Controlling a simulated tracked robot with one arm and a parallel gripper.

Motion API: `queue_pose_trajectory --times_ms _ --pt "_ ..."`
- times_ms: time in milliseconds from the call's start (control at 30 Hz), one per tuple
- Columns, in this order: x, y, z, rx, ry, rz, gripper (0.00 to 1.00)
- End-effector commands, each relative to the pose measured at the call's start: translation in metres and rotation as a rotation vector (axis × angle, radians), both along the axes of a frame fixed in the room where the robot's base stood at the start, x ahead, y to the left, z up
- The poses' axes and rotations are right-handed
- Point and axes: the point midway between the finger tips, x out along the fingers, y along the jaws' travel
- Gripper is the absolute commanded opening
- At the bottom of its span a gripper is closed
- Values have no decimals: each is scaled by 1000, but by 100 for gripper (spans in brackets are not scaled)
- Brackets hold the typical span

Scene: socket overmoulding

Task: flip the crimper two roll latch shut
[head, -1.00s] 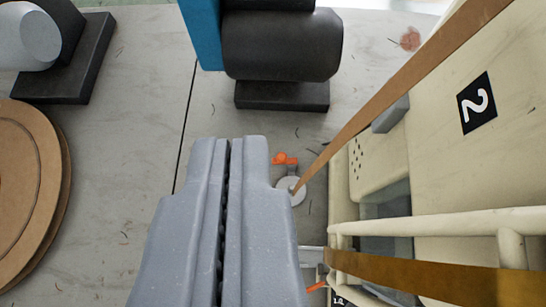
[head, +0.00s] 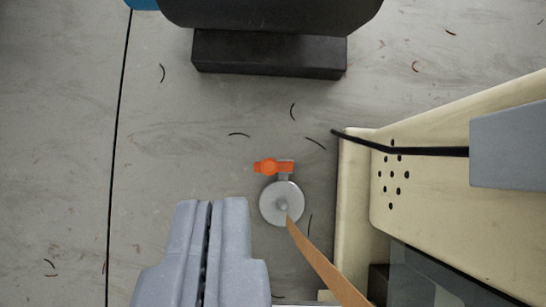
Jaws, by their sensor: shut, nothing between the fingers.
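The small orange latch (head: 268,167) sits on a short grey tab at the far edge of a round grey roll hub (head: 282,204). A brown strip (head: 325,264) runs from the hub toward the lower right. My gripper (head: 210,203) is shut and empty, to the left of the hub and nearer the bottom of the picture, apart from the latch in the picture. Its height above the floor is hard to tell. Whether the latch is open or shut is not clear.
A cream machine body (head: 440,160) with a grey block (head: 510,145) stands close on the right. A black cylinder (head: 270,10) on a dark base (head: 268,52) stands at the top. The grey floor (head: 60,150) is mostly clear on the left, with scattered wire scraps.

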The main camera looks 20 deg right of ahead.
Motion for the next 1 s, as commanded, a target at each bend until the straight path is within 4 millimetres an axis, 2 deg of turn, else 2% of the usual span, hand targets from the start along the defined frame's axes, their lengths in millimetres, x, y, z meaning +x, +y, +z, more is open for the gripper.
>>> queue_pose_trajectory --times_ms 133,600,800,1000 --pt "8 0 -32 -16 57 0 0" --pt "21 -14 -114 -76 194 -20 0" --pt "22 -17 -134 -94 227 -25 0" --pt "21 -19 -141 -100 237 -26 0"
